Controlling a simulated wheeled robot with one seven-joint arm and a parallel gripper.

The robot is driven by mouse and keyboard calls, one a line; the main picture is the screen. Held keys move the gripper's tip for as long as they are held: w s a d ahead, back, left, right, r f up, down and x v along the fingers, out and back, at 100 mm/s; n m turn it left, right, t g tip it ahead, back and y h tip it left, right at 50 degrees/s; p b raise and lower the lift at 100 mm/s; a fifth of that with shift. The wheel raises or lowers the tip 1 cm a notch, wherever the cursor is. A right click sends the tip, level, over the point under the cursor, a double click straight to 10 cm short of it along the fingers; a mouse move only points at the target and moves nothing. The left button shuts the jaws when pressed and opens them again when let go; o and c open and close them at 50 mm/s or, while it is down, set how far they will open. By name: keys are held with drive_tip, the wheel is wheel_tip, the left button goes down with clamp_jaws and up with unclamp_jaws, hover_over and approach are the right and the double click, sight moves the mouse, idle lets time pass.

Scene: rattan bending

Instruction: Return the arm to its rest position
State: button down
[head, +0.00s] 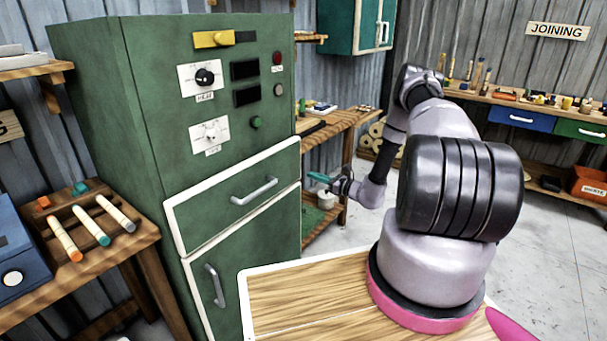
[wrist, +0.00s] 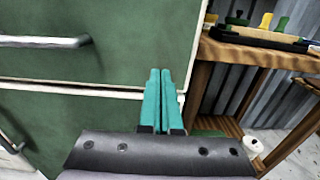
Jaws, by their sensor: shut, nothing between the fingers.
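My gripper (head: 319,178) is at the end of my arm, beside the right edge of the green cabinet (head: 236,203) in the head view. In the wrist view its two teal fingers (wrist: 164,98) are together with nothing between them. Behind the fingers the wrist view shows the cabinet front (wrist: 70,75), with the seam between its drawer and lower door. The drawer handle (head: 254,191) and the door handle (head: 214,287) are both apart from my gripper. The drawer and the lower door look closed.
A wooden workbench (head: 345,120) stands right of the cabinet, close to my gripper. A small side table (head: 140,240) with several coloured-tip sticks is at the left. A long bench (head: 505,103) with tools runs along the back right. Open floor (head: 545,260) lies at the right.

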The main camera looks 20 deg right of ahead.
drive_tip(key=v, duration=0.5)
drive_tip(key=s+a+r+n+g+y, duration=0.1)
drive_tip(key=s+a+r+n+g, duration=0.3)
drive_tip(key=r, duration=0.5)
drive_tip(key=s+a+r+n+g, duration=0.2)
drive_tip(key=a+r+n+g, duration=0.3)
drive_tip(key=r, duration=0.5)
drive_tip(key=s+a+r+n+g+y, duration=0.1)
drive_tip(key=s+a+r+n+g, duration=0.2)
drive_tip(key=r+n, duration=0.45)
drive_tip(key=s+d+r+n+t+h, duration=0.1)
drive_tip(key=s+r+n+h, duration=0.3)
drive_tip(key=s+r, duration=0.6)
drive_tip(key=s+d+r+n+t+h, duration=0.2)
drive_tip(key=s+r+h, duration=0.5)
drive_tip(key=s+r, duration=0.4)
drive_tip(key=s+n+t, duration=0.1)
drive_tip(key=s+t, duration=0.1)
drive_tip(key=s, duration=0.2)
drive_tip(key=shift+s+r+n, duration=0.25)
drive_tip(key=shift+s+n, duration=0.1)
drive_tip(key=shift+w+a+r, duration=0.1)
